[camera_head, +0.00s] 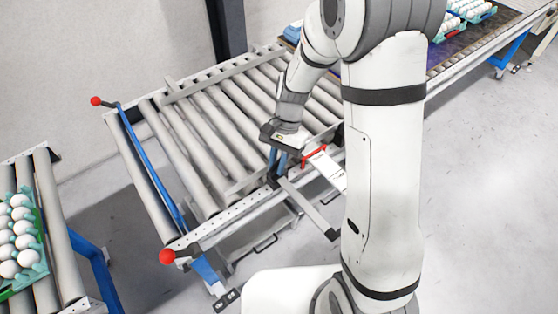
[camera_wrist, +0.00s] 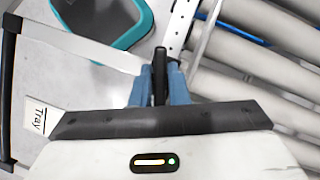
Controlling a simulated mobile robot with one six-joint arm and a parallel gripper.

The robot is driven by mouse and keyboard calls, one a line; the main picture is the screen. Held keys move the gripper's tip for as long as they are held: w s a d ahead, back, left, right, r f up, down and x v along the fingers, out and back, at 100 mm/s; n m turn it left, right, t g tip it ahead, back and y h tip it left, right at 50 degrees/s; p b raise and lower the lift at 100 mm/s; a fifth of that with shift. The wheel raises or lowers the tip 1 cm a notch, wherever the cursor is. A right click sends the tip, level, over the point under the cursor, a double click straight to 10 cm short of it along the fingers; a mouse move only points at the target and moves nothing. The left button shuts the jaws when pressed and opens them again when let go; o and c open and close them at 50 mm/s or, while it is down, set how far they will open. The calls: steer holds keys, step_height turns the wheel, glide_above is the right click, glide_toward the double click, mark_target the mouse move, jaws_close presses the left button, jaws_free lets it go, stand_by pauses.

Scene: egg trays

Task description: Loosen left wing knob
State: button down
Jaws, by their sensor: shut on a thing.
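My gripper (camera_head: 277,168) points down at the front rail of the roller table, right of the middle of that rail. In the wrist view its two blue fingers (camera_wrist: 159,84) are closed on a slim black piece, which appears to be the wing knob (camera_wrist: 160,60). The knob stands up between the fingers beside the perforated rail. Its lower part is hidden by the fingers. In the head view my gripper and arm hide most of the knob.
The roller table has a front rail (camera_head: 220,226) and a blue bar (camera_head: 150,165) with red balls at its ends. A red bar (camera_head: 314,156) is close right of my gripper. A teal-rimmed bin (camera_wrist: 140,32) and a "Tray" label (camera_wrist: 40,119) show in the wrist view.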

steer(key=shift+w+n+h, duration=0.15)
steer(key=shift+n+h, duration=0.35)
steer(key=shift+n, duration=1)
steer(key=shift+n+h, duration=0.5)
steer(key=shift+n, duration=0.7)
steer(key=shift+n+h, duration=0.9)
steer(key=shift+n, duration=1.5)
stand_by(2.2)
steer(key=c, duration=1.4)
jaws_free()
